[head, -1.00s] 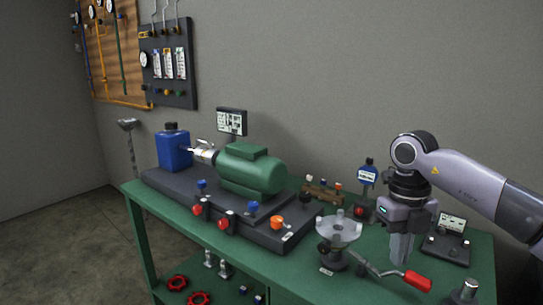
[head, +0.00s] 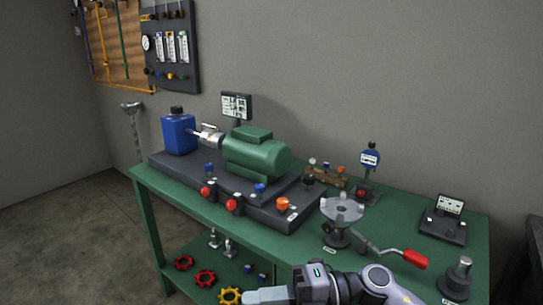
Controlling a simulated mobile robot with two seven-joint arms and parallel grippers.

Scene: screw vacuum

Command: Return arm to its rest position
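My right arm comes in at the bottom edge, low in front of the green workbench (head: 400,199). Its gripper (head: 262,297) points left, with the grey fingers seen side-on and partly cut by the frame edge. The fingers overlap in this view, so I cannot tell if they are open or shut. No object shows between them. The gripper appears just right of a yellow handwheel (head: 230,296). My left arm and gripper are not in view.
On the bench stand a green pump (head: 256,154), a blue canister (head: 179,135), a grey crank fixture (head: 342,208) with a red handle (head: 415,258), a small display stand (head: 444,227) and a metal post (head: 459,277). Red handwheels (head: 205,278) lie on the lower shelf. The bench's right part has free room.

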